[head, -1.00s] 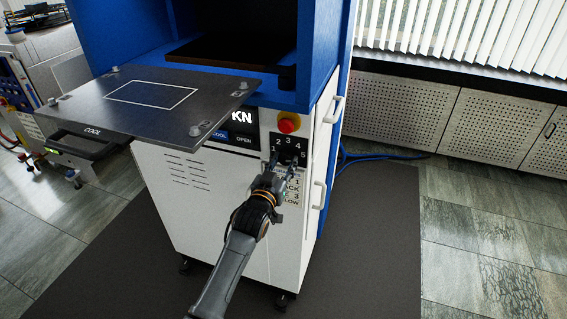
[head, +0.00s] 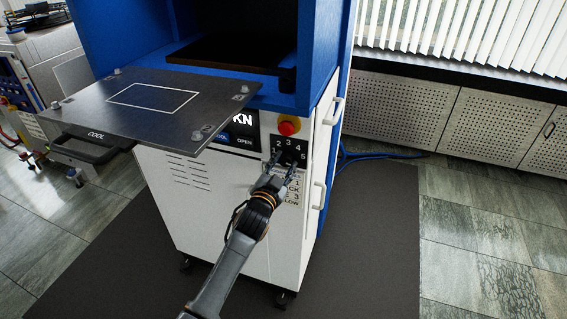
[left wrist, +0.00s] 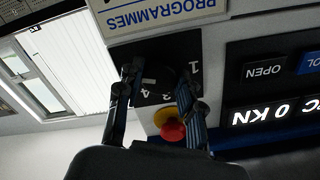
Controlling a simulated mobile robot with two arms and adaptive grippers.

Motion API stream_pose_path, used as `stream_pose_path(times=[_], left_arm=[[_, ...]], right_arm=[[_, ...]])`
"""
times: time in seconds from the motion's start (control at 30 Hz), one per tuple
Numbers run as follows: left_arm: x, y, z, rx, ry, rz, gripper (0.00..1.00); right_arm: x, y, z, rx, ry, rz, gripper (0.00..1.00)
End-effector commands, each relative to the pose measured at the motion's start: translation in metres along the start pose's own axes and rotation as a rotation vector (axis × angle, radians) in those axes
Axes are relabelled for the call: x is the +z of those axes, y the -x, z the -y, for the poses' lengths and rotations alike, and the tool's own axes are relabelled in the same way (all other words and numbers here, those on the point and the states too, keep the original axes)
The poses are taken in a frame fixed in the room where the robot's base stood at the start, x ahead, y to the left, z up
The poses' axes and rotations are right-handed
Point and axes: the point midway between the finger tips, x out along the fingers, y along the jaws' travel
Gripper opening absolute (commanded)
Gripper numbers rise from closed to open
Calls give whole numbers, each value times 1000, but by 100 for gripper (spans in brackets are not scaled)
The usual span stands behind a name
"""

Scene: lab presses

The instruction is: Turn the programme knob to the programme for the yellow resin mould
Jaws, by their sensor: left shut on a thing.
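The programme knob (left wrist: 160,76) is dark, on a black dial plate (head: 291,146) with white numbers 1 to 5, on the white front of the press. In the head view my left gripper (head: 286,163) is at the plate's lower part and hides much of the knob. In the left wrist view, which is upside down, the fingers (left wrist: 157,100) stand on both sides of the knob, shut on it. A small light mark shows there, but I cannot tell which number the knob points to. The programmes label (left wrist: 168,17) is only partly readable. No yellow mould is visible.
A red emergency button (head: 288,125) sits just above the dial. The display and OPEN button (head: 244,141) are to its left. A grey plate (head: 150,103) marked COOL juts out at upper left. White handles (head: 320,194) are on the press's right side.

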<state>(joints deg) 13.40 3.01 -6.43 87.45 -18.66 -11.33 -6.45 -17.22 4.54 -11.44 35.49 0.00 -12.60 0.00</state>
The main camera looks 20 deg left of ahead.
Motion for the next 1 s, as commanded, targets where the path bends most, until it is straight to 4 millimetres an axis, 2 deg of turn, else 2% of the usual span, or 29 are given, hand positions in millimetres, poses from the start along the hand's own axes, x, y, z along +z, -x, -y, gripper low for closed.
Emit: stream_pose_path(times=[0.4, 0.9, 0.93, 1.0], left_arm=[[0, 0, 0, 0, -174, 1, 5], [0, 0, 0, 0, -190, 0, 5], [0, 0, 0, 0, -190, 0, 43], [0, 0, 0, 0, -190, 0, 57]], right_arm=[[0, 3, -2, 3, 0, 0, 40], [0, 3, -2, 2, 1, 0, 40], [0, 3, -2, 2, 1, 0, 40], [0, 3, -2, 2, 1, 0, 40]])
